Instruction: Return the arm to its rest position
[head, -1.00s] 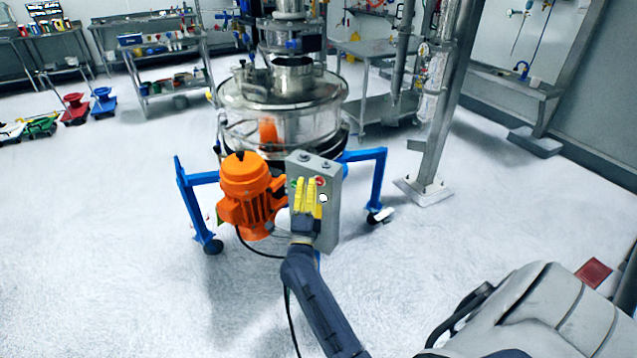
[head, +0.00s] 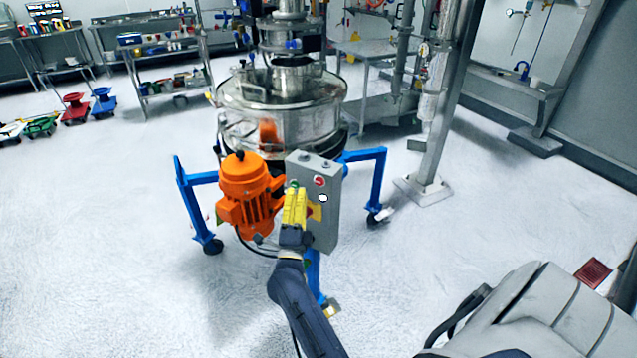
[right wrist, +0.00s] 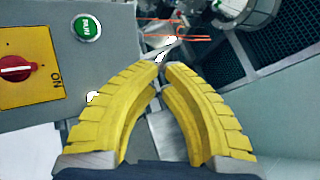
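My right gripper (head: 296,193) has yellow ribbed fingers and stands in front of the left edge of the grey control box (head: 327,222). In the right wrist view the fingertips (right wrist: 163,68) come together with nothing between them. The box (right wrist: 85,75) fills the left of that view. It carries a green RUN button (right wrist: 86,27) and a red knob (right wrist: 15,68) on a yellow plate marked ON. The fingers appear beside the box; contact cannot be told. My left gripper is not in view.
The steel sifter (head: 285,110) stands behind the box on a blue wheeled frame (head: 378,180). An orange motor (head: 247,190) is close to the left of my right gripper. A steel post (head: 435,130) stands to the right.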

